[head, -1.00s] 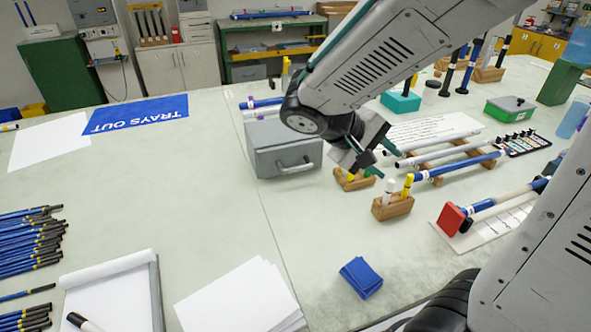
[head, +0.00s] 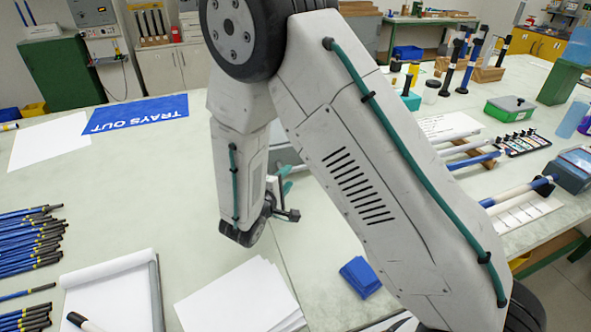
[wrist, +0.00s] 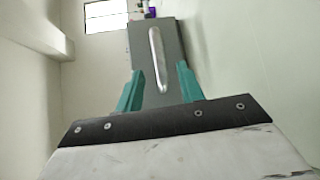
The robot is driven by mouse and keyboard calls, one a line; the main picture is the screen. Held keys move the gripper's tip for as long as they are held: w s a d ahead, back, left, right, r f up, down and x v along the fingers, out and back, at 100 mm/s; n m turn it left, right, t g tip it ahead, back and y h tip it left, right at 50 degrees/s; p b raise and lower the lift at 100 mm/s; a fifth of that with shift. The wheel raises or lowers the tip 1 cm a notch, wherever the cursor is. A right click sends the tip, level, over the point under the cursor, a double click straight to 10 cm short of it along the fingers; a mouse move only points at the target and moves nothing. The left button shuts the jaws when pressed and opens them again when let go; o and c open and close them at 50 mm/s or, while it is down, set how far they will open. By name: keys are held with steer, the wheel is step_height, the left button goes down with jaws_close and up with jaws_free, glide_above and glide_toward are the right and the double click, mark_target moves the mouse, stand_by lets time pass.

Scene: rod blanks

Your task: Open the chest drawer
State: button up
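The grey chest (wrist: 140,42) is ahead of my gripper in the wrist view, its pale bar handle (wrist: 157,58) running lengthwise along its front. My gripper (wrist: 160,70) is open with nothing held, its teal fingers on either side of the line of the handle. Whether the fingers touch the handle or reach around it I cannot tell. In the head view my arm hides most of the chest; a sliver shows (head: 286,155) behind my gripper (head: 287,179). No gap at the drawer shows in the wrist view.
A blue pad (head: 359,277) and white paper sheets (head: 241,297) lie in front on the table. A notepad (head: 110,295) and several blue-black rods (head: 28,240) are at left. White and blue rods lie at right. The table's left middle is clear.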

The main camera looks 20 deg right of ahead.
mark_target(294, 171)
steer(key=x, duration=0.6)
steer(key=shift+w+d, duration=0.1)
steer(key=shift+d, duration=0.1)
steer(key=shift+c, duration=0.4)
